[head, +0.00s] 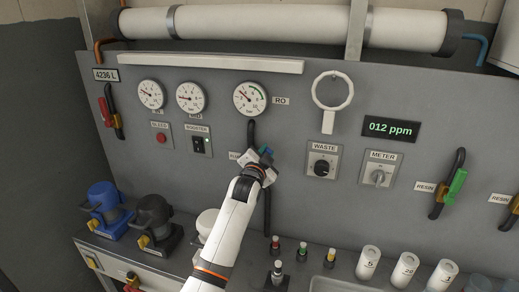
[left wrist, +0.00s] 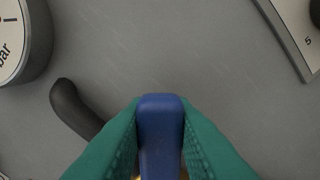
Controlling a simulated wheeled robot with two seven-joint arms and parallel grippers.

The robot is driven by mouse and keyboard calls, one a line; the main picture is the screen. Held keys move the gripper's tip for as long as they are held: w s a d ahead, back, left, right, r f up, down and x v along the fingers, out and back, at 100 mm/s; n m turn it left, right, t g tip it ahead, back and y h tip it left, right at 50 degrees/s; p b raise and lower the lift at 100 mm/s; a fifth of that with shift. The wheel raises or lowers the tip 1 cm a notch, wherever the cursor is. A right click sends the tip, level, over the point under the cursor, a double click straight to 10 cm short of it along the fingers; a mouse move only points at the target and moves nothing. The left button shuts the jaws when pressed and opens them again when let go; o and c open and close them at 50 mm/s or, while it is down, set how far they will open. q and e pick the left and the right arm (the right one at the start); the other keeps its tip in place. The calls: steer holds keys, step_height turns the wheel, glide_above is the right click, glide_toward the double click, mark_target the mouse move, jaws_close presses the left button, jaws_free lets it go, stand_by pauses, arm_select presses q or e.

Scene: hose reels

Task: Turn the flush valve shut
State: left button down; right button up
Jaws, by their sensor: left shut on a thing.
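The flush valve's blue handle (left wrist: 160,125) stands between the two green fingertips of my left gripper (head: 264,154) in the left wrist view. The left gripper is shut on this handle. In the head view it is at the grey panel, on the black hose below the RO gauge, and it hides most of the valve. The label (head: 234,156) beside it is partly covered by my gripper. A bit of brass shows under the handle in the left wrist view; the rest of the valve body is hidden. My right gripper is not in view.
The RO gauge (head: 251,98) is just above the gripper. The WASTE knob (head: 321,167) and METER knob (head: 378,177) are to the right.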

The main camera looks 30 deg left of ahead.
arm_select(q)
steer(key=f+m, duration=0.1)
steer(key=d+f+m, duration=0.1)
steer(key=m, duration=0.1)
steer(key=d+f+m+b, duration=0.1)
steer(key=shift+w+m, duration=0.25)
steer(key=shift+m, duration=0.05)
steer(key=shift+d+f+m+b, duration=0.15)
steer(key=shift+f+m+b, duration=0.15)
steer(key=shift+f+m, duration=0.7)
steer(key=shift+d+f+m+b, duration=0.2)
steer(key=shift+f+m, duration=0.5)
steer(key=shift+m, duration=0.6)
steer(key=c, duration=1.2)
jaws_free()
steer(key=shift+w, duration=0.1)
steer(key=shift+c, duration=0.2)
steer(key=b+v, duration=0.1)
steer(key=v, duration=1.1)
steer(key=shift+b, duration=0.35)
